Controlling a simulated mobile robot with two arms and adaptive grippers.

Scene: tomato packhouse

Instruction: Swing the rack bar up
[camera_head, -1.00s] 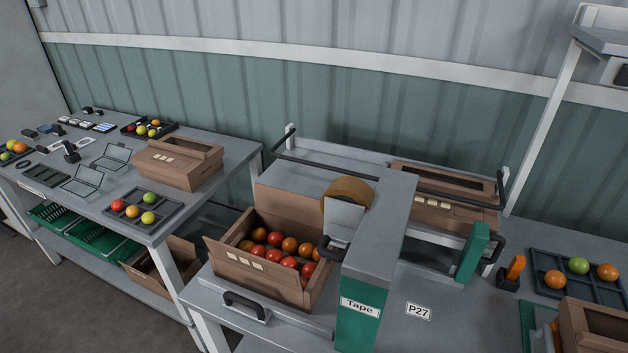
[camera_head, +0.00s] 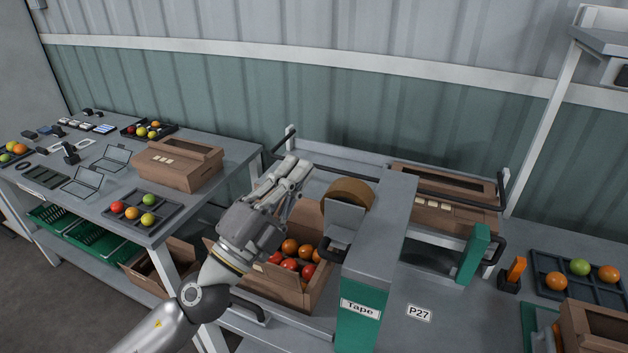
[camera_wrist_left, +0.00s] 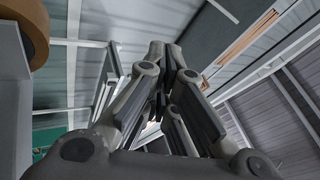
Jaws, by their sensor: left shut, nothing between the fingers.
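The rack bar (camera_head: 345,173) is a thin dark bar running along the back of the packing bench, low between the rack's end posts. Part of it is hidden behind my left gripper and the tape machine. My left gripper (camera_head: 299,167) is shut and empty, its fingertips close to the left part of the bar in the head view. I cannot tell whether they touch it. In the left wrist view the closed fingers (camera_wrist_left: 162,62) point up the picture with nothing between them. My right gripper is not in view.
The tape machine (camera_head: 385,240) stands right of my left arm. An open box of tomatoes (camera_head: 300,297) lies under my gripper. Another box (camera_head: 440,215) sits behind the tape machine. A side table (camera_head: 225,160) with trays is at the left.

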